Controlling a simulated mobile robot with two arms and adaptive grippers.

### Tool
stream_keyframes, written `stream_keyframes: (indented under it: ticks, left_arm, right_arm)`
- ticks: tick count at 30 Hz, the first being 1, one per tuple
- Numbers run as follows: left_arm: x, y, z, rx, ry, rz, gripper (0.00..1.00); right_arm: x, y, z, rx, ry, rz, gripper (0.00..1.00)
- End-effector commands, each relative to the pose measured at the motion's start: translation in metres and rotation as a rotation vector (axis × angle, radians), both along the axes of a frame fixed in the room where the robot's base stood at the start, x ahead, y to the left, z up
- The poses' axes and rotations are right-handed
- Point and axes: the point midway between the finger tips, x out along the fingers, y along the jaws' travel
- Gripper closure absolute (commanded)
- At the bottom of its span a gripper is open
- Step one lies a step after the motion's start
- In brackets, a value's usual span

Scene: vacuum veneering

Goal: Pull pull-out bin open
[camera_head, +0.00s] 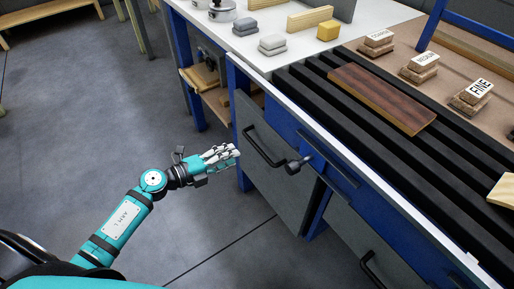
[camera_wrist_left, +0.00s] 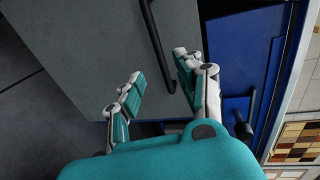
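The pull-out bin has a dark grey front panel (camera_head: 275,185) on the blue workbench, and it looks closed. Its black bar handle (camera_head: 262,146) runs slantwise across the upper panel. My left gripper (camera_head: 228,153) is just left of this handle, with its fingers toward the panel. In the left wrist view my left gripper (camera_wrist_left: 158,80) is open, its two fingers clearly apart. The handle (camera_wrist_left: 153,35) there reaches down between the fingertips, nearer the right finger, and the gripper is not closed on it. My right gripper is in neither view.
A dark knob (camera_head: 298,165) sticks out right of the handle. A second grey front with a black handle (camera_head: 378,270) is at lower right. A brown board (camera_head: 382,97) lies on the black slats above. The grey floor (camera_head: 90,120) left of the bench is clear.

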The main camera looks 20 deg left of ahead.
Motion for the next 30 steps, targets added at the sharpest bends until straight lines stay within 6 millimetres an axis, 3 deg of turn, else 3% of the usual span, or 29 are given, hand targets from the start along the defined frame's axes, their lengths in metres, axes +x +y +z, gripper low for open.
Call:
stream_keyframes:
  ticks: [6, 13, 27, 30]
  left_arm:
    - [0.039, -0.03, -0.01, -0.003, -0.001, 0.001, 0.64]
    - [0.069, -0.053, -0.019, -0.002, -0.001, 0.002, 0.64]
    - [0.08, -0.062, -0.022, -0.001, 0.002, 0.001, 0.64]
    - [0.08, -0.062, -0.022, -0.001, 0.002, 0.001, 0.74]
  right_arm:
    - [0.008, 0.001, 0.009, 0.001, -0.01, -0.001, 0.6]
    - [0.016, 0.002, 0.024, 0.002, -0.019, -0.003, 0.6]
    - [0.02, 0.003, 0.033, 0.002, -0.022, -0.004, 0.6]
    - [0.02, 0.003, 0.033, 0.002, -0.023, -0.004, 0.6]
